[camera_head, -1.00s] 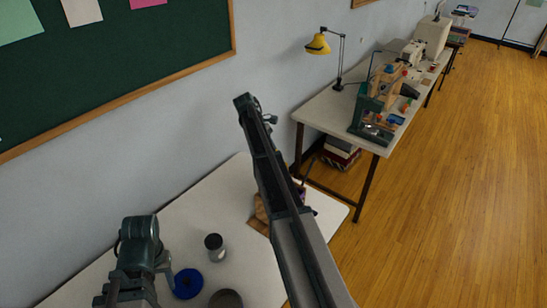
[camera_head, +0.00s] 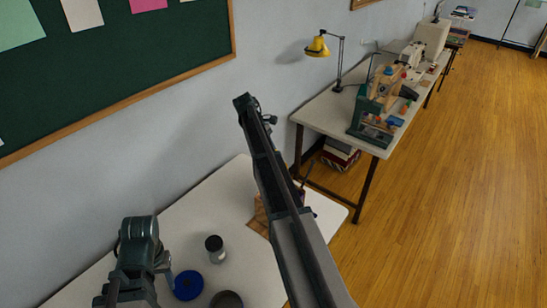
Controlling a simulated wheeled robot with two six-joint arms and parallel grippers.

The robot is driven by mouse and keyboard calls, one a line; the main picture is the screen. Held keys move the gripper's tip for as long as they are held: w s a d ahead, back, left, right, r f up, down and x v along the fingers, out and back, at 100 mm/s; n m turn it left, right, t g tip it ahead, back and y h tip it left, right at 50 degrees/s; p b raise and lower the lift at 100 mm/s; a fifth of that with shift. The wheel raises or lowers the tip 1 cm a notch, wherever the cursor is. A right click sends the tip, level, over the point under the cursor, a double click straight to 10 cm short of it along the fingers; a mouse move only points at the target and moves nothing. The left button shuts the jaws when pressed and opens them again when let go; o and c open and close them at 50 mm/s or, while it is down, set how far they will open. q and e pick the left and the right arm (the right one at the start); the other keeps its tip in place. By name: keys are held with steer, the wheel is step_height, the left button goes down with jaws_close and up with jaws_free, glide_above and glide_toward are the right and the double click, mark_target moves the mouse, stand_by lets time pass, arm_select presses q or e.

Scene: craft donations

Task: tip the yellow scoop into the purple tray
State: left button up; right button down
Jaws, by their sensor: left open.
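I cannot make out the yellow scoop or the purple tray in this view. My left gripper (camera_head: 128,298) is at the bottom left, over the near white table (camera_head: 190,235), open, with its lower part cut off by the picture's edge. I see nothing between its fingers. My right arm crosses the middle of the view and hides part of the table. The right gripper does not show.
A dark-topped can (camera_head: 215,249), a blue round lid or dish (camera_head: 188,285) and a grey round container (camera_head: 226,300) are on the near table. A brown wooden item (camera_head: 258,222) is partly behind my right arm. A farther table (camera_head: 325,112) holds a yellow lamp (camera_head: 317,47) and machines.

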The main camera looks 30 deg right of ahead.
arm_select(q)
steer(key=shift+f, duration=0.65)
arm_select(e)
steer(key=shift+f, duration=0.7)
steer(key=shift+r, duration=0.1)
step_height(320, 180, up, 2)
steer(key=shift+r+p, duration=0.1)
steer(key=shift+p, duration=0.85)
arm_select(q)
steer(key=shift+b, duration=1.2)
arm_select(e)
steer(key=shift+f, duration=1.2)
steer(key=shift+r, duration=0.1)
